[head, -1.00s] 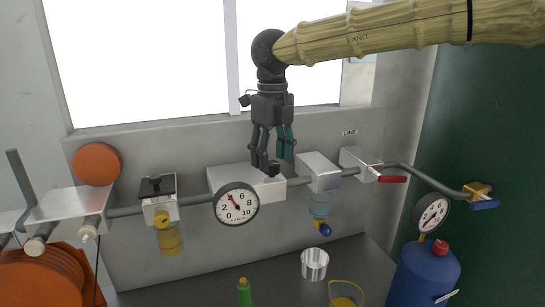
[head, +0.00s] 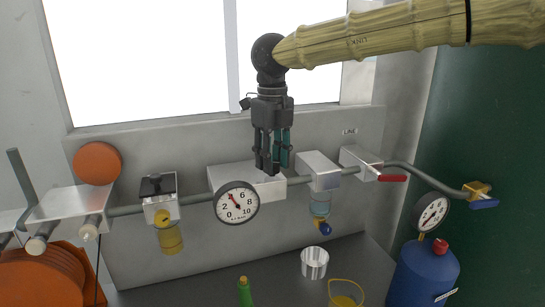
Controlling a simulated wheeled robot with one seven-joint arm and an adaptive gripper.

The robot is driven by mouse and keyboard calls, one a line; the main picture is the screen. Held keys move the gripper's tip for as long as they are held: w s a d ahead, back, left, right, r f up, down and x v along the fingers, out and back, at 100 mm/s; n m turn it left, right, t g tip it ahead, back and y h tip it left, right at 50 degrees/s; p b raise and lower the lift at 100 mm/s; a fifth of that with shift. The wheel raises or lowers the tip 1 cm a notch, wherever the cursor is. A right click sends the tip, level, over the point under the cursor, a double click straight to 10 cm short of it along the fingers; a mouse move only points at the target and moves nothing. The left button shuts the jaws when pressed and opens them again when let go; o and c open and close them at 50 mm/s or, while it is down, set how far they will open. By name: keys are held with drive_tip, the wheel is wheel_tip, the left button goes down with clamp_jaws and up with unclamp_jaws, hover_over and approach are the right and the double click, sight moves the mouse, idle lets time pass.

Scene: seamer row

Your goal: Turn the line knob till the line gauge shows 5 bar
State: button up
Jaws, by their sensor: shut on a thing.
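The line gauge (head: 237,202) is a round white dial on the front of a pale block (head: 225,178) on the wall pipe. Its red needle points up and left, near where the 4 sits, between 2 and 6. My gripper (head: 271,172) points straight down at the top right of this block. Its fingers are shut on the dark line knob, which they almost wholly hide.
Left of the block is a filter unit (head: 161,205) with a yellow bowl. To the right are another unit (head: 319,172) and a red lever (head: 393,178). A second gauge (head: 430,213) stands above a blue tank (head: 424,272). A metal cup (head: 314,263) and green bottle (head: 245,292) stand below.

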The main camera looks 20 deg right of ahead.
drive_tip(key=shift+r, duration=0.15)
drive_tip(key=m+p, duration=0.2)
drive_tip(key=m, duration=0.1)
drive_tip(key=shift+m+p, duration=0.8)
drive_tip(key=shift+m, duration=0.5)
drive_tip(key=o, duration=1)
wheel_tip(320, 180, up, 12)
